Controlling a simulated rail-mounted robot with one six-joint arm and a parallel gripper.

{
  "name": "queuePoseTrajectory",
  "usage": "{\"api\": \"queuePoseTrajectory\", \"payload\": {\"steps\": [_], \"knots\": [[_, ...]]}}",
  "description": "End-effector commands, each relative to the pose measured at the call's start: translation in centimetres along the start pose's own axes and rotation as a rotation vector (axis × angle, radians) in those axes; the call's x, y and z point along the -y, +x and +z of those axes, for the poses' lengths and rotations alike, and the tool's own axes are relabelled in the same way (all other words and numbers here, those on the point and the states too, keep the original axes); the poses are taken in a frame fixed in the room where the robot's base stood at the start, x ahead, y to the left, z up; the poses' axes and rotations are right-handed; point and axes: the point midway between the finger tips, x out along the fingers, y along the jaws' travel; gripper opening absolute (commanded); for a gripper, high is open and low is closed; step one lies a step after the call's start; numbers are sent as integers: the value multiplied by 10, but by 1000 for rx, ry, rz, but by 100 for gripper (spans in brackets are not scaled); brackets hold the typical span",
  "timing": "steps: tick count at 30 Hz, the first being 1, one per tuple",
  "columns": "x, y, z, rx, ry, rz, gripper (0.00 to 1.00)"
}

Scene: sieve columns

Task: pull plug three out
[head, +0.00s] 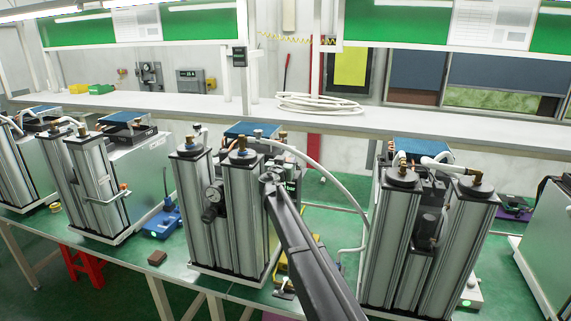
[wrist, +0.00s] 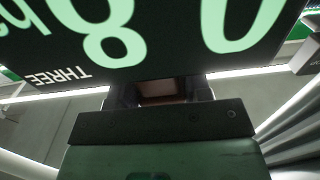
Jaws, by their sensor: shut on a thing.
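In the wrist view, my gripper (wrist: 160,94) is shut on a small reddish-brown piece, plug three (wrist: 162,88), right at the lower edge of a black display panel (wrist: 130,62). The word THREE (wrist: 60,76) stands upside down on this panel, beside large pale green digits. The jaws cover most of the plug, and I cannot tell whether it is seated or free. In the head view, my gripper (head: 271,179) is at the right side of the middle sieve column unit (head: 243,215). The plug is hidden there.
Another column unit (head: 400,235) stands close to the right of my arm. A white hose (head: 320,165) arches between the two units. A blue device (head: 163,222) and a brown block (head: 157,258) lie on the green bench to the left.

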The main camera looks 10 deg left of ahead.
Motion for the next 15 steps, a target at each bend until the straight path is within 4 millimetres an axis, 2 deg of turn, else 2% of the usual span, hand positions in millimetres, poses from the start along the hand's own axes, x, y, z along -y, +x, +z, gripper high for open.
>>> {"api": "queuePoseTrajectory", "payload": {"steps": [15], "knots": [[0, 0, -12, 0, 0, 0, 16]]}}
